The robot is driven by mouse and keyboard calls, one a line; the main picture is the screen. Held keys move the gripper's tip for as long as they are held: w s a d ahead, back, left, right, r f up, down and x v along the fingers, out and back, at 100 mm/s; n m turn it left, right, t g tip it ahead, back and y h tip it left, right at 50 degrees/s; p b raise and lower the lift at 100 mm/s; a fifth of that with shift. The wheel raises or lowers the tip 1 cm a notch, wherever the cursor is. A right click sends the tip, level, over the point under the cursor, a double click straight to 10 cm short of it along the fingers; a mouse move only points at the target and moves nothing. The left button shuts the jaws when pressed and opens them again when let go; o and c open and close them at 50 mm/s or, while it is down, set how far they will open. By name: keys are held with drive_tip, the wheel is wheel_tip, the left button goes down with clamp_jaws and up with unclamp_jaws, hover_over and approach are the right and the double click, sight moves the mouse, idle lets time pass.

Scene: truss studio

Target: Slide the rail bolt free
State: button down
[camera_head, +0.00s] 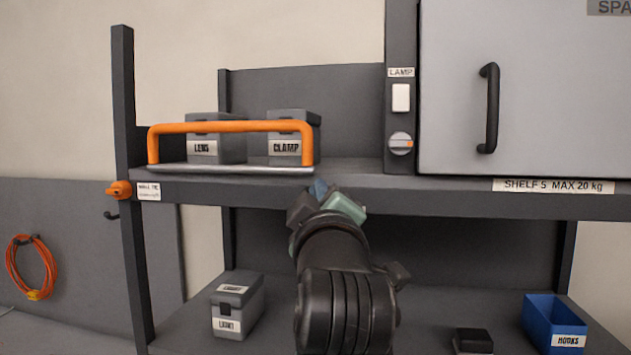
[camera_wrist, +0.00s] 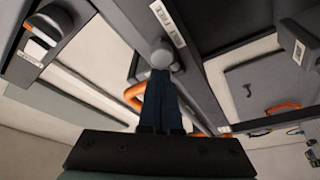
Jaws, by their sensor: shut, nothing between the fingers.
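An orange knob (camera_head: 118,190), which looks like the rail bolt, sticks out left of the shelf's left post, beside a small white label (camera_head: 149,191). The orange guard rail (camera_head: 230,127) stands upright along the shelf's front, before two grey boxes. My gripper (camera_head: 318,187) is in front of the shelf edge, right of the rail and well apart from the knob. In the wrist view its blue fingers (camera_wrist: 160,80) are together and empty. A grey rounded piece (camera_wrist: 162,54) shows just beyond their tips; I cannot tell whether they touch. Parts of the rail (camera_wrist: 134,95) show behind the fingers.
A lens box (camera_head: 204,149) and a clamp box (camera_head: 286,148) are behind the rail. A cabinet door (camera_head: 455,120) is at upper right. A grey box (camera_head: 228,322) and a blue bin (camera_head: 541,316) are below. Orange cable (camera_head: 50,262) hangs at left.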

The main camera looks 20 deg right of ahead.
drive_tip(key=shift+w, duration=0.2)
drive_tip(key=shift+d, duration=0.1)
drive_tip(key=shift+s+d, duration=0.55)
drive_tip(key=shift+d, duration=0.25)
drive_tip(key=shift+s+d, duration=0.55)
drive_tip(key=shift+d, duration=0.2)
drive_tip(key=shift+a+f, duration=0.1)
